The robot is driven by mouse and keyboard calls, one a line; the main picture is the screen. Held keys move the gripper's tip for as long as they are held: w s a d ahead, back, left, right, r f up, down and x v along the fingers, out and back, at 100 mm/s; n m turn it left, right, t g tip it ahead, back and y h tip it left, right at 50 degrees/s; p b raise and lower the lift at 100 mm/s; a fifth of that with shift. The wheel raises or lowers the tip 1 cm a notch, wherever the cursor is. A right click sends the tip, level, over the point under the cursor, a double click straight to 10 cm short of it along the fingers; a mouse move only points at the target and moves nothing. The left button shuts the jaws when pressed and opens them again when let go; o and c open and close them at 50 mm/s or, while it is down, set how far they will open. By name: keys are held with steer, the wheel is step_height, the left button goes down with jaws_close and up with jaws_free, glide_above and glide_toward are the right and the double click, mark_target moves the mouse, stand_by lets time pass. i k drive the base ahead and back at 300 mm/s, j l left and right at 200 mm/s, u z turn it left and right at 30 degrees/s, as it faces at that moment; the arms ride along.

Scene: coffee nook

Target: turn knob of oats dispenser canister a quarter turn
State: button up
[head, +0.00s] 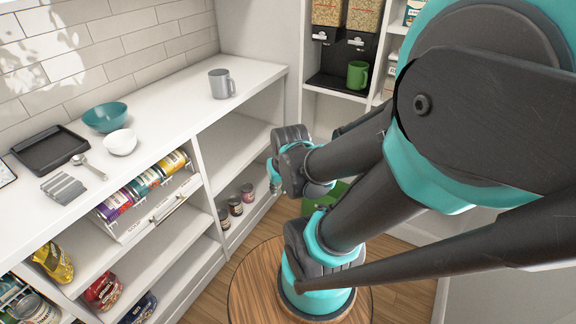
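Two clear canisters full of grainy tan flakes, the left canister (327,12) and the right canister (364,15), hang side by side on a black dispenser stand (327,80) at the back, in a white shelf unit. Their tops are cut off by the picture's edge. Each has a pale knob at its lower front, the left knob (320,37) and the right knob (355,43). I cannot tell from here which canister holds the oats. My arm fills the right side and middle of the view, and no gripper fingers show.
A green mug (357,74) stands on the dispenser base under the right canister. A grey mug (221,84), a teal bowl (105,117), a white bowl (121,142) and a black tray (48,150) are on the white counter (175,110). Some wooden floor (400,290) shows at lower right.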

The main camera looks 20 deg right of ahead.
mark_target(358, 41)
steer(key=z, duration=1)
steer(key=j, duration=0.2)
